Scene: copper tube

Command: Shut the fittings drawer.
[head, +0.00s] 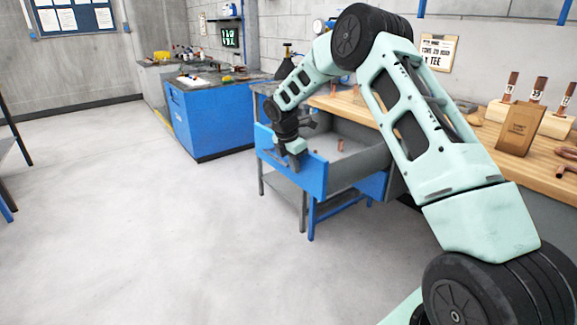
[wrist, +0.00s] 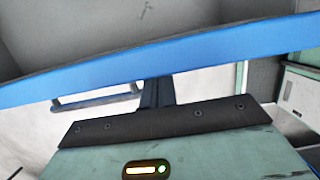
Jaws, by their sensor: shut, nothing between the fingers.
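The fittings drawer, with a blue front (head: 312,178) and grey inside, is pulled well out from under the wooden workbench (head: 350,106). A few small copper-coloured pieces (head: 340,145) lie in it. My gripper (head: 294,160) is at the drawer front, near the middle of its width, with its fingers shut and empty. In the wrist view, the blue top edge of the front (wrist: 220,46) crosses the picture and my dark fingers (wrist: 155,92) reach up to just below it. A dark bar, seemingly the drawer handle (wrist: 95,102), shows left of the fingers. Whether the fingers touch the front is unclear.
A blue cabinet (head: 210,120) with things on top stands left of the bench. The grey floor (head: 150,230) in front and left is clear.

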